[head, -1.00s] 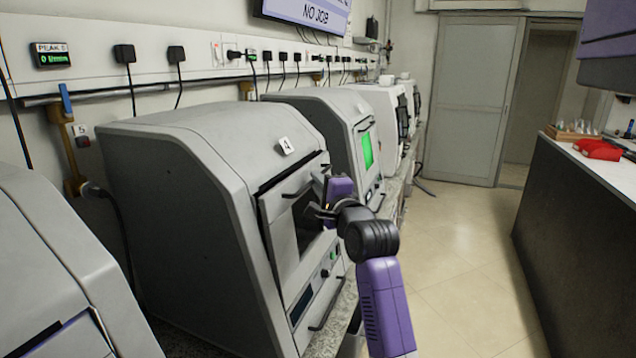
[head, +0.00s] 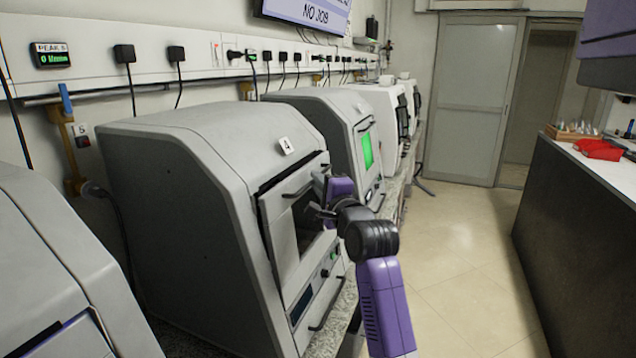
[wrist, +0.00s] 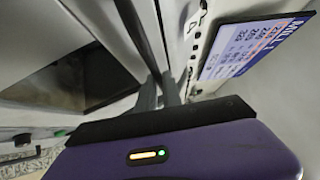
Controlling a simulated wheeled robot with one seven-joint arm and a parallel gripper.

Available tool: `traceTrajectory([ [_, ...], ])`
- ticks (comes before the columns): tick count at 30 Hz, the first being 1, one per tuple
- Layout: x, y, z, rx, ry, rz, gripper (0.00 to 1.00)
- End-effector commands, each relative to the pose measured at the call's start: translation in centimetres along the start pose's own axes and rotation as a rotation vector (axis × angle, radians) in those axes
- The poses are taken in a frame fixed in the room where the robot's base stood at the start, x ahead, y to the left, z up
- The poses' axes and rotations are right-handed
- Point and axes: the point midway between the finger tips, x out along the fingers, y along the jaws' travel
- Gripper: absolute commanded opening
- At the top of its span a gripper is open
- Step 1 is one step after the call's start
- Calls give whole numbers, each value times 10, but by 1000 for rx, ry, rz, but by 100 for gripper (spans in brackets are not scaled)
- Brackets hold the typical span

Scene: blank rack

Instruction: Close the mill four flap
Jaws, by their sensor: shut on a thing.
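Mill four (head: 180,200) is the grey machine with a "4" label on its sloped top, at centre left in the head view. Its front flap (head: 275,205) has a dark handle near the top, and a dark gap shows along its upper edge. A dark opening (wrist: 75,80) shows on the mill's front in the wrist view. My gripper (head: 318,209) is at the right side of the front, with its fingers (wrist: 160,95) shut on the flap at a grey edge. My gripper body hides part of the contact.
Another mill (head: 345,125) with a green screen stands just behind mill four, and one stands at the front left (head: 60,265). The floor (head: 465,260) to the right is clear.

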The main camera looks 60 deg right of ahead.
Motion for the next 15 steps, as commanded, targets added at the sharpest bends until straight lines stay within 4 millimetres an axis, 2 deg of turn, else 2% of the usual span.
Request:
traceTrajectory([
  [9,1,1,1,-4,0,7,0],
  [15,13,-1,13,-44,-1,48,0],
])
